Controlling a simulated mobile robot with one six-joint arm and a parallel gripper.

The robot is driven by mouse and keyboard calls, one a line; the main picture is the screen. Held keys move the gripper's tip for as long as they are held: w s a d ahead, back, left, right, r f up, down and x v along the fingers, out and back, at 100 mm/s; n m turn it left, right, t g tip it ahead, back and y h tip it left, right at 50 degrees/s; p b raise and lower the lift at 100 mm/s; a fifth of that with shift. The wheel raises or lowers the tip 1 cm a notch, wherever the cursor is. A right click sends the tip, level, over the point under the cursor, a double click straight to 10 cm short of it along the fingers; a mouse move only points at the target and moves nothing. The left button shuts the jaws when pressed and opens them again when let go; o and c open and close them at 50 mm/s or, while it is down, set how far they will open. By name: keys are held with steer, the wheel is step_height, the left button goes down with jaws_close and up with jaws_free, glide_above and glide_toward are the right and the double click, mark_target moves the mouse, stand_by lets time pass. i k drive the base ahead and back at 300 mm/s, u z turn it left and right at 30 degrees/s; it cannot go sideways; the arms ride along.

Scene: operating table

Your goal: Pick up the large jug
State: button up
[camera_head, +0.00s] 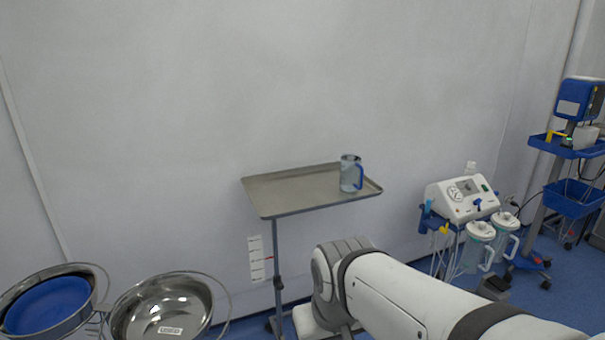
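A clear jug (348,175) with a blue handle on its right side stands upright near the right end of a grey metal tray (290,190). The tray is on a thin stand against the wall. My white arm reaches in from the lower right, and its visible part is below and in front of the tray, apart from the jug. My gripper is not visible in this view.
A steel bowl (135,322) and a blue-lined bowl (90,301) are at the lower left. A suction unit (463,198) with canisters (479,238) stands right of the tray. A blue-shelved cart (573,200) is at the far right. The tray's left part is bare.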

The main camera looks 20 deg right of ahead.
mark_target(350, 176)
steer(key=i, duration=0.9)
steer(key=u, duration=0.05)
